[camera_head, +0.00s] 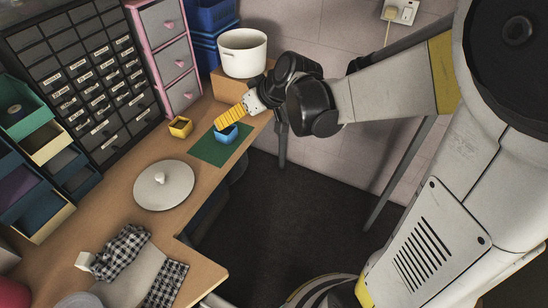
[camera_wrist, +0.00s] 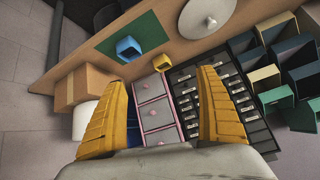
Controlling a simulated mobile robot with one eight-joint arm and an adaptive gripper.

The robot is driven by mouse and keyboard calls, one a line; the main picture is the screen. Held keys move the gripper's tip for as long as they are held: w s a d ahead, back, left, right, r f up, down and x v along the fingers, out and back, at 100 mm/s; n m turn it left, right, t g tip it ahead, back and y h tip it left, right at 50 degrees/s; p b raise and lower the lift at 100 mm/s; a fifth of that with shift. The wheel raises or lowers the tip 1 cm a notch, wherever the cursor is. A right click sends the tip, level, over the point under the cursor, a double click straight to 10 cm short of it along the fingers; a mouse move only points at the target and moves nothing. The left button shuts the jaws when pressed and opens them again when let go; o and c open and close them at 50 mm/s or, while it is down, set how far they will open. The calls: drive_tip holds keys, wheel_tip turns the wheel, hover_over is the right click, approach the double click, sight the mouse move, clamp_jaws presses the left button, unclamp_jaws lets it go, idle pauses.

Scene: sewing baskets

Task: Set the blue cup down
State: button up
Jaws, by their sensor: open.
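The blue cup (camera_head: 226,136) stands on a green mat (camera_head: 205,151) on the wooden worktop. It also shows in the wrist view (camera_wrist: 128,48), resting on the mat's edge area beyond my fingertips. My gripper (camera_head: 222,123) has yellow fingers, which overlap the cup's upper part in the head view. In the wrist view the fingers of my gripper (camera_wrist: 162,82) are spread wide with nothing held between them. The cup lies apart from both fingers there, up and towards the left one.
A small yellow cup (camera_head: 180,127) stands beside the mat. A round grey lid (camera_head: 164,188) lies on the worktop. A white pot (camera_head: 243,56) sits on a cardboard box (camera_head: 228,88) behind. Pink-framed drawers (camera_head: 172,60) and a dark drawer cabinet (camera_head: 90,80) stand along the back.

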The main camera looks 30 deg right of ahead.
drive_tip(key=s+r+m+h, duration=0.3)
drive_tip(key=s+h, duration=0.1)
drive_tip(key=s, duration=1.6)
drive_tip(key=shift+s+d, duration=0.2)
drive_tip(key=shift+d, duration=0.1)
